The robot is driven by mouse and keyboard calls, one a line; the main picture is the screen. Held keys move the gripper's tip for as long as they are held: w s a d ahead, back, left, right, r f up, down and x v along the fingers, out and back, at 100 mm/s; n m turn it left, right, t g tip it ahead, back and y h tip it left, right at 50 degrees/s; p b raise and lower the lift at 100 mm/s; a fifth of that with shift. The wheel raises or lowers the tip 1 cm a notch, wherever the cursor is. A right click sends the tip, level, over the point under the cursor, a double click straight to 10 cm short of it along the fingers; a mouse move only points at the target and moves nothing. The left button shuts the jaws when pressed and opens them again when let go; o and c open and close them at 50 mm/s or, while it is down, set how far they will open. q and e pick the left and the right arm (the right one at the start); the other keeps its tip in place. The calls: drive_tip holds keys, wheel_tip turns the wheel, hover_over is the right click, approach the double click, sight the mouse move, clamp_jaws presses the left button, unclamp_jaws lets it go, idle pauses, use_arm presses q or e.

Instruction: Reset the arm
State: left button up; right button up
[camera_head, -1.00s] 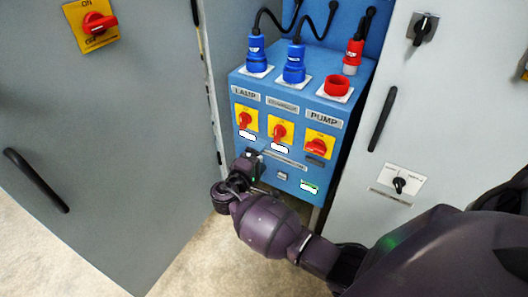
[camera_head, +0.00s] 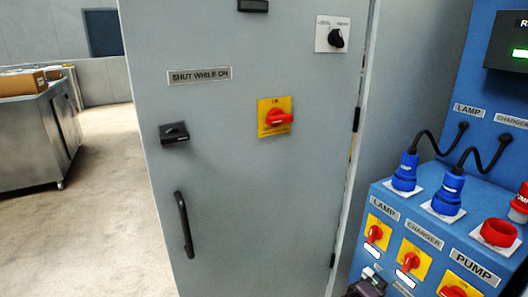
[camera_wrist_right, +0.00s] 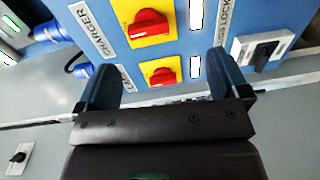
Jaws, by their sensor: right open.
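My right gripper (camera_wrist_right: 165,72) is open and empty in the right wrist view, its two dark fingers pointing at the blue control box. The red lamp switch (camera_wrist_right: 162,74) on its yellow plate shows between the fingers, with nothing gripped. The red charger switch (camera_wrist_right: 148,26) is just above it. In the head view only a dark part of my right gripper (camera_head: 369,284) shows at the bottom edge, below the lamp switch (camera_head: 374,234) and left of the charger switch (camera_head: 409,262). My left gripper is not in view.
A grey cabinet door (camera_head: 230,185) with a black handle (camera_head: 184,225) and a red-on-yellow switch (camera_head: 278,118) stands left of the blue box (camera_head: 445,232). Blue plugs (camera_head: 405,172) with black cables sit on top. A metal cart (camera_head: 38,140) stands at far left; floor between is clear.

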drive_tip(key=s+a+f+t+y+p, duration=0.1)
drive_tip(key=s+f+y+p, duration=0.15)
drive_tip(key=s+y, duration=0.4)
drive_tip(key=s+a+f+y+p, duration=0.1)
drive_tip(key=s+f+y+p, duration=0.15)
drive_tip(key=s, duration=0.65)
use_arm(q)
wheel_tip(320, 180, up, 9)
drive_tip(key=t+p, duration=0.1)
drive_tip(key=p, duration=0.3)
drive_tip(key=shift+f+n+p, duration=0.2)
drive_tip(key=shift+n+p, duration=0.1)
drive_tip(key=shift+p, duration=0.1)
use_arm(e)
drive_tip(key=s+a+r+m+t+y, duration=0.1)
drive_tip(key=s+a+r+y, duration=0.1)
drive_tip(key=s, duration=0.7)
drive_tip(key=s+a+r+m+t+y, duration=0.2)
drive_tip(key=s+a+r+y, duration=0.1)
drive_tip(key=s, duration=0.6)
wheel_tip(320, 180, up, 3)
drive_tip(key=shift+s+a+f+m+y, duration=0.2)
drive_tip(key=shift+m+y, duration=0.1)
drive_tip(key=shift+y, duration=0.6)
